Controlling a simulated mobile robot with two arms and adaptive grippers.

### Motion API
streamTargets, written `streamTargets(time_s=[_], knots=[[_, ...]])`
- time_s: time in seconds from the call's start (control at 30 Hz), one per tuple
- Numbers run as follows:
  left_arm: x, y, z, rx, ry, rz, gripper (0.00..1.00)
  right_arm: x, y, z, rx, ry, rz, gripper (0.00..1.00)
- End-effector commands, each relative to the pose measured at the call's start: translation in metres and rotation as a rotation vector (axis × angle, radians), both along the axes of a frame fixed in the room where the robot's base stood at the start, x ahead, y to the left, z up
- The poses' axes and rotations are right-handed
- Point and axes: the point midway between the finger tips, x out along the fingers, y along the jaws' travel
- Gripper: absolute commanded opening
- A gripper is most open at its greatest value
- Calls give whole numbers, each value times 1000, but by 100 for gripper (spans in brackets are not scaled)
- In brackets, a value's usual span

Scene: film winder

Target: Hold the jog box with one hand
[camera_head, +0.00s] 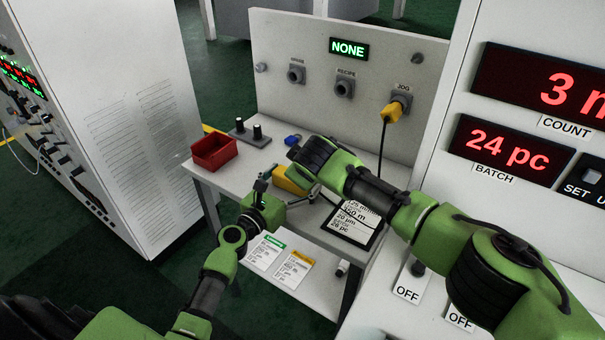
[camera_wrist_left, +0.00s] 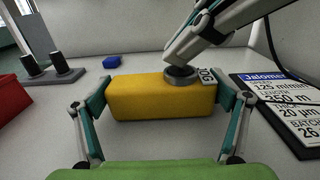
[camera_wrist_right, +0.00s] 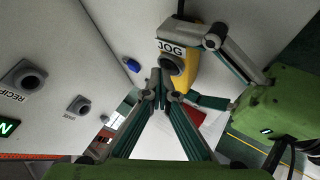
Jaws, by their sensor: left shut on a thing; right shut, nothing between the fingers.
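The yellow jog box (camera_head: 284,181) is at the front of the bench, partly hidden by my arms. My left gripper (camera_wrist_left: 165,97) is shut on the jog box (camera_wrist_left: 150,101), with one finger on each end. A round grey button and part of a JOG label show on its top side. My right gripper (camera_wrist_right: 165,84) is shut and empty. Its fingertips are at the button in the left wrist view; I cannot tell whether they press it. The box (camera_wrist_right: 179,68) also shows behind them in the right wrist view.
A yellow plug (camera_head: 392,112) with a black cable sits in the JOG socket of the back panel, whose display (camera_head: 349,48) reads NONE. A red bin (camera_head: 214,151), two black knobs (camera_head: 250,131), a blue object (camera_wrist_left: 112,62) and a batch card (camera_wrist_left: 290,105) are around the box.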

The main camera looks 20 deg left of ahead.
Motion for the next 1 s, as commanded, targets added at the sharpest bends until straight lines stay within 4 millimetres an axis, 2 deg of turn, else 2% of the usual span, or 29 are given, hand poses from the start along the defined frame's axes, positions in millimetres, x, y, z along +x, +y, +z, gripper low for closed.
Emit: streamTargets(time_s=[0.17, 0.5, 0.83, 1.0], knots=[[0, 0, 0, 0, 0, 0, 69, 0, 0, 2, 0, 2, -1, 0], [0, 0, 0, 0, 0, 0, 69, 0, 0, 18, 0, 0, 0, 0], [0, 0, 0, 0, 0, 0, 69, 0, 0, 20, 0, 0, 0, 0], [0, 0, 0, 0, 0, 0, 69, 0, 0, 35, 1, -1, 0, 0]])
